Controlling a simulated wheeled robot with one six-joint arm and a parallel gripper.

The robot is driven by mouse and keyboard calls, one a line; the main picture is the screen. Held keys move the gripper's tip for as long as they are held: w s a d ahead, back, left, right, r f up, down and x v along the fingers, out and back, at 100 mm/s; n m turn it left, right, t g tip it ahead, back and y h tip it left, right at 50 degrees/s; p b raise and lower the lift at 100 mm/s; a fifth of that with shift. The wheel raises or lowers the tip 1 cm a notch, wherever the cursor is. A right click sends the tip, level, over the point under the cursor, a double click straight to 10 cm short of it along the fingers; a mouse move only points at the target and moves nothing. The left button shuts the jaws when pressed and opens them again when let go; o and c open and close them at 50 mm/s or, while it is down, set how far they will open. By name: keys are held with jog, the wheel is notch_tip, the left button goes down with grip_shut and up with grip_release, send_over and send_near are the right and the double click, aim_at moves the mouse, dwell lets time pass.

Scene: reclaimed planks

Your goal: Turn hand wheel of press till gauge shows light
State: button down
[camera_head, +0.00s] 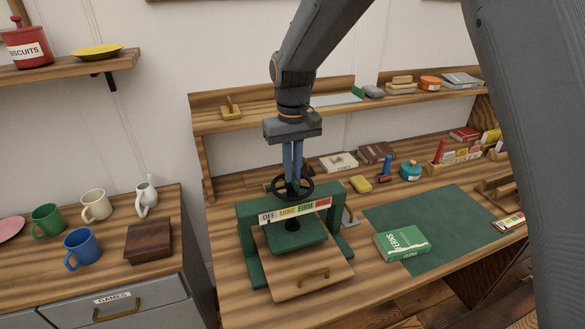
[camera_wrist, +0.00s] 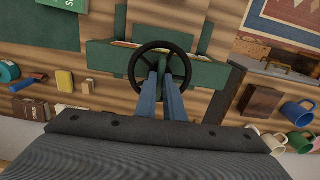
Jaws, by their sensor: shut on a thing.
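The green press (camera_head: 247,235) stands on the wooden bench. Its black hand wheel (camera_head: 309,190) lies flat on top, and it also shows in the wrist view (camera_wrist: 187,62). My gripper (camera_head: 293,182) points straight down into the wheel, its two blue fingers (camera_wrist: 161,76) shut at the wheel's middle. The gauge (camera_head: 295,209) is a strip on the front beam with white, yellow, green and red fields. The white field seems to read OFF; the other words are too small to be sure of. I cannot make out a pointer. The green pressing plate (camera_head: 297,235) sits below the beam.
A wooden board with a brass handle (camera_head: 314,274) lies in the press. A shelf (camera_head: 220,120) runs behind. Mugs and a dark wooden box (camera_head: 148,240) stand on the left cabinet.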

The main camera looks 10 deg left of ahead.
jog(key=shift+m, duration=0.7)
jog(key=shift+w, duration=0.1)
jog(key=shift+r, duration=0.1)
jog(key=c, duration=1.9)
grip_release()
jog(key=shift+o, duration=0.2)
jog(key=shift+r+b, duration=1.05)
jog(key=shift+r, duration=2.8)
